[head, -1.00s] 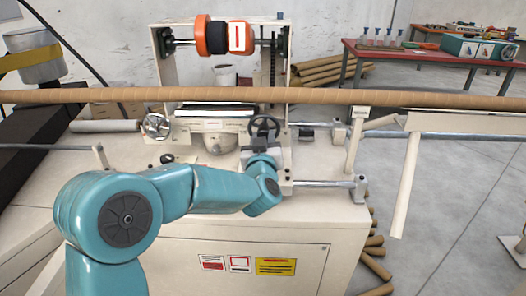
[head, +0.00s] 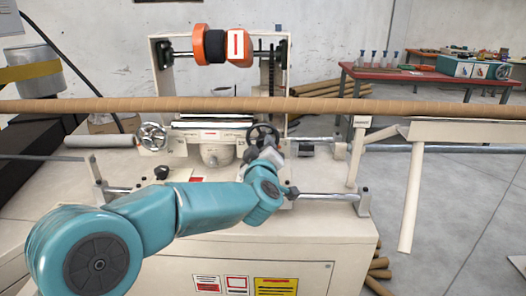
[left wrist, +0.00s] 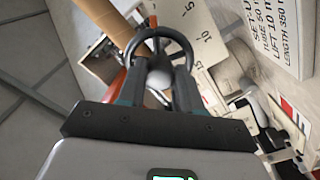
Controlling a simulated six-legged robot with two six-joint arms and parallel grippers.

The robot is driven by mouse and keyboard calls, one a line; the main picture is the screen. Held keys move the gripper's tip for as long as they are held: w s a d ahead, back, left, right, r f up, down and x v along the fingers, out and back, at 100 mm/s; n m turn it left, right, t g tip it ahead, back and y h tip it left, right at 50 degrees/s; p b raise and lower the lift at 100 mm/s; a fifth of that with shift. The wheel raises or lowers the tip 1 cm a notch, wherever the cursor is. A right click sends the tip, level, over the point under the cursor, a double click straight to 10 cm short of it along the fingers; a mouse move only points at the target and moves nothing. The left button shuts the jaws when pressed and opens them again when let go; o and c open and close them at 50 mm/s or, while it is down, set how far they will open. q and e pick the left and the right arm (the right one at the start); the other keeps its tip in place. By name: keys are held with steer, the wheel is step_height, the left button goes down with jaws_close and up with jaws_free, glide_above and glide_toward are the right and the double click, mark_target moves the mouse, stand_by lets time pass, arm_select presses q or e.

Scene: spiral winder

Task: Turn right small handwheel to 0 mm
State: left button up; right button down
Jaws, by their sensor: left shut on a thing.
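The right small handwheel (head: 262,132) is a dark spoked wheel on the front of the cream machine, below the long brown tube. My left gripper (head: 266,152) reaches it from the front and covers its lower part in the head view. In the left wrist view the handwheel's dark rim (left wrist: 160,33) curves above the fingers, with a pale round hub in its middle. My left gripper (left wrist: 158,92) is shut on the handwheel there. My right gripper is out of view.
Another handwheel (head: 151,137) with a silvery rim sits to the left. The long brown tube (head: 400,107) crosses above the machine. A white sign (left wrist: 288,35) with lettering shows in the left wrist view. A red table (head: 430,75) stands at the back right.

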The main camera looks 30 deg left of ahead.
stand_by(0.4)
arm_select(q)
steer(key=o, duration=1)
steer(key=shift+o, duration=0.2)
steer(key=v, duration=1.6)
steer(key=shift+s, duration=0.15)
